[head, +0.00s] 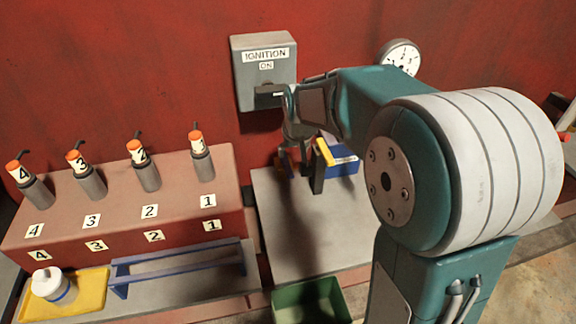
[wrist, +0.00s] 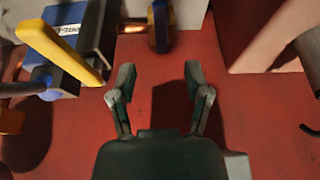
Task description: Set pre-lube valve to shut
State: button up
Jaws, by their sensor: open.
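In the wrist view the yellow lever (wrist: 62,52) and the blue box (wrist: 66,28) are at the upper left, apart from my fingers. My gripper (head: 300,172) points down beside it; in the wrist view my gripper (wrist: 152,83) is open with nothing between the fingertips.
The grey ignition box (head: 264,82), marked ON, is on the wall above my gripper. A round gauge (head: 402,56) is partly behind my arm. A red block (head: 130,195) with several numbered injectors stands left. A green bin (head: 312,300) is below. A small blue-and-yellow part (wrist: 158,28) is ahead of my fingers.

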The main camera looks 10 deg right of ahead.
aim_at(288, 169)
jog(key=x, duration=1)
jog(key=shift+w+f, duration=0.15)
jog(key=shift+f, duration=0.05)
jog(key=shift+c, duration=0.3)
grip_shut()
